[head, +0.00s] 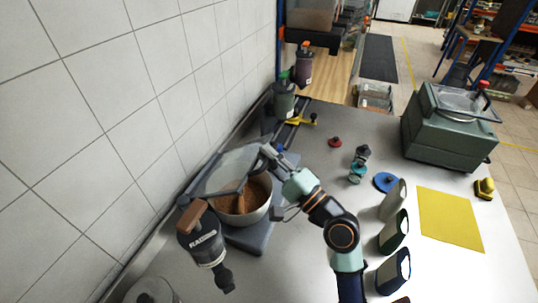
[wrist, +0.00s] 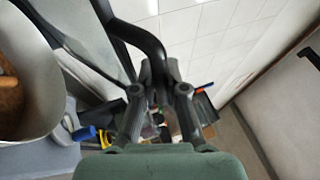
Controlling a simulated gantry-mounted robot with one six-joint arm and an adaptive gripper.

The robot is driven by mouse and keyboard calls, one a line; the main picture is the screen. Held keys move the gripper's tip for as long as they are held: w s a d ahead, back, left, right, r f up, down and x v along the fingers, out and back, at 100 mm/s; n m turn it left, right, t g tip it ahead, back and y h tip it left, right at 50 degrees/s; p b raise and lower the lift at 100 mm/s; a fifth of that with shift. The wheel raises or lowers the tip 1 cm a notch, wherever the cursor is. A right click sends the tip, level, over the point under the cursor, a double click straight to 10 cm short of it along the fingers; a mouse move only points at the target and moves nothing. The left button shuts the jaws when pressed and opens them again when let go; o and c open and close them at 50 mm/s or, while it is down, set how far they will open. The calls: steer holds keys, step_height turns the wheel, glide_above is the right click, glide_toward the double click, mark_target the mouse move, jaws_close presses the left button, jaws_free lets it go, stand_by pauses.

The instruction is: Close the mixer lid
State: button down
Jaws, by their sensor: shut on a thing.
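The mixer lid (head: 222,172) is a grey see-through panel with a dark frame, tilted above the mixer bowl (head: 262,212). The lid stands partly open, with brown grainy contents (head: 245,196) showing below it. My gripper (head: 268,156) is at the lid's far right side. In the wrist view, my gripper (wrist: 160,82) is shut on the lid's dark curved handle (wrist: 135,35). The metal bowl (wrist: 42,72) shows at the left of that view. The grip is partly hidden by the arm in the head view.
A dark bottle-like device with a brown top (head: 203,240) stands at the front left near the bowl. A green machine (head: 437,130) stands behind. The tiled wall (head: 110,110) is close on the left.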

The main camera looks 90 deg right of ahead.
steer(key=c, duration=1.2)
jaws_free()
steer(key=v, duration=0.7)
steer(key=shift+s+a, duration=0.2)
